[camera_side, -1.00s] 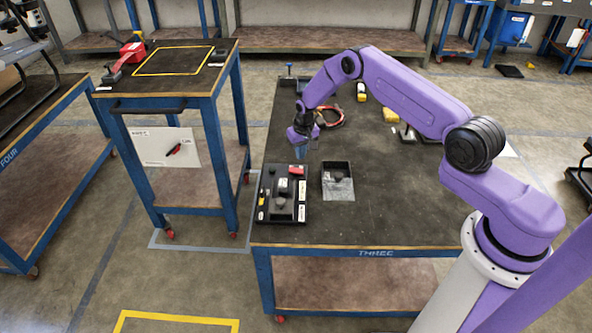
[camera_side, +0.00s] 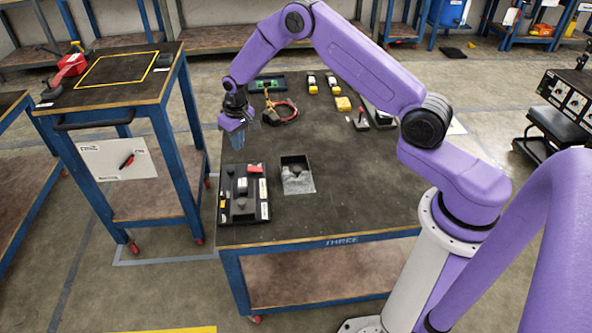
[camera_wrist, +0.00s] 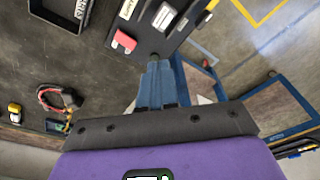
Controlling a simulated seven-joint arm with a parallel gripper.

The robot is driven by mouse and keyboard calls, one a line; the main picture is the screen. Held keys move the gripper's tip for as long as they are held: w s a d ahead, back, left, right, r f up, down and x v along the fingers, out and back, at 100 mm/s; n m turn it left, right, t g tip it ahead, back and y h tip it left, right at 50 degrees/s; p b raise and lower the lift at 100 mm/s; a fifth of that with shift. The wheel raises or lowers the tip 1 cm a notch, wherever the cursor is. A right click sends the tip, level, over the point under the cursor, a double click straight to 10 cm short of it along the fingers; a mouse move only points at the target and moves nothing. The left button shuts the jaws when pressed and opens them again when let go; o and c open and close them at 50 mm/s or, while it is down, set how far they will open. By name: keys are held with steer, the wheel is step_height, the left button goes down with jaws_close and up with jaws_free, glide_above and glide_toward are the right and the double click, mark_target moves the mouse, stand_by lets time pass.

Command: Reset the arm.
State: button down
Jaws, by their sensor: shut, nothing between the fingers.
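My gripper (camera_side: 235,142) hangs from my purple arm above the far left part of the dark table marked THREE (camera_side: 350,185). Its blue fingers (camera_wrist: 155,82) are shut and empty in the wrist view. They point down, clear of the things on the table. A black tray of parts (camera_side: 226,212) lies nearer the table's front left; in the wrist view its edge shows beyond the fingertips, with a red block (camera_wrist: 123,41) on it.
A small open black box (camera_side: 296,160) stands beside the tray. A red cable loop (camera_side: 283,112), a green board (camera_side: 267,85) and yellow items (camera_side: 343,104) lie farther back. A blue-framed side table (camera_side: 160,85) stands left across a gap. The table's middle right is clear.

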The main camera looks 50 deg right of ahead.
steer(key=s+a+r+n, duration=0.3)
steer(key=s+a+r, duration=0.3)
steer(key=s+r, duration=0.3)
steer(key=s+a+r+n, duration=0.3)
steer(key=s+a+r, duration=0.3)
steer(key=s, duration=0.5)
steer(key=s+d+r+n, duration=0.1)
steer(key=s+d+n, duration=0.1)
steer(key=s, duration=0.6)
steer(key=s+d+r+n, duration=0.2)
steer(key=s+d, duration=0.1)
steer(key=s, duration=0.5)
steer(key=s+d+r+n+g, duration=0.1)
steer(key=s+d+r+n, duration=0.1)
steer(key=s, duration=0.6)
steer(key=shift+s+d+n, duration=0.25)
steer(key=shift+s+n, duration=0.05)
steer(key=shift+n, duration=0.1)
